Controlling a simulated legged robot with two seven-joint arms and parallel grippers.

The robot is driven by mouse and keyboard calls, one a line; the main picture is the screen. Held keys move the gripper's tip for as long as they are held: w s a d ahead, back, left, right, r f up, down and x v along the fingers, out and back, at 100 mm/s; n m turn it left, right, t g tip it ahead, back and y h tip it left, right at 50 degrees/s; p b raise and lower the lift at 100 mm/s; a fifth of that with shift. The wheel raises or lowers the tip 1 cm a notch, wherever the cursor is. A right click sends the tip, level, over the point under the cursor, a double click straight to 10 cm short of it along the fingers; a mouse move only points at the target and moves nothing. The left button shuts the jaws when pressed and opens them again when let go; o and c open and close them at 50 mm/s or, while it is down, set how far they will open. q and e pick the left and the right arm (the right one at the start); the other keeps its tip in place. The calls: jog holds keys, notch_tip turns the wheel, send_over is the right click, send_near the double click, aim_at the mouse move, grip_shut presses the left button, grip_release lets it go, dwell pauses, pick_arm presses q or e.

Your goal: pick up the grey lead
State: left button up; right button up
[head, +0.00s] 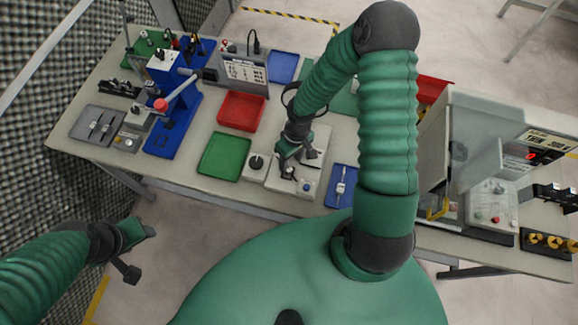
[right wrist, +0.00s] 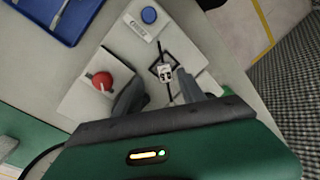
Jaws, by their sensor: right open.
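My right gripper (head: 290,166) is open over the pale fixture (head: 307,160) near the table's front edge. In the right wrist view the two fingers (right wrist: 160,92) are apart, with a small white block with dark sockets (right wrist: 165,71) just beyond them, inside a black square outline. A light grey piece (head: 341,187) lies in the small blue tray (head: 333,199) to the right of the fixture. I cannot tell for sure which of these is the grey lead. My left gripper (head: 141,250) hangs open and empty, off the table at the lower left.
A green tray (head: 224,155) and a red tray (head: 241,111) stand left of the fixture. A blue button (right wrist: 149,15) and a red knob (right wrist: 102,82) stick up near my right fingers. A blue lever press (head: 172,125) stands left, a large machine right.

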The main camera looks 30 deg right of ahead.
jog(key=shift+a+f, duration=0.1)
jog(key=shift+f, duration=0.75)
jog(key=shift+w+a+f, duration=0.15)
jog(key=shift+f, duration=0.2)
jog(key=shift+w+a, duration=0.15)
jog(key=shift+a, duration=0.35)
jog(key=shift+a+r, duration=0.1)
jog(key=shift+a, duration=0.05)
jog(key=shift+c, duration=2)
jog(key=shift+s+r, duration=0.1)
jog(key=shift+s, duration=0.1)
jog(key=shift+c, duration=1.2)
jog(key=shift+d, duration=0.4)
grip_shut()
pick_arm(q)
jog(key=shift+w+a, duration=0.1)
jog(key=shift+a, duration=0.45)
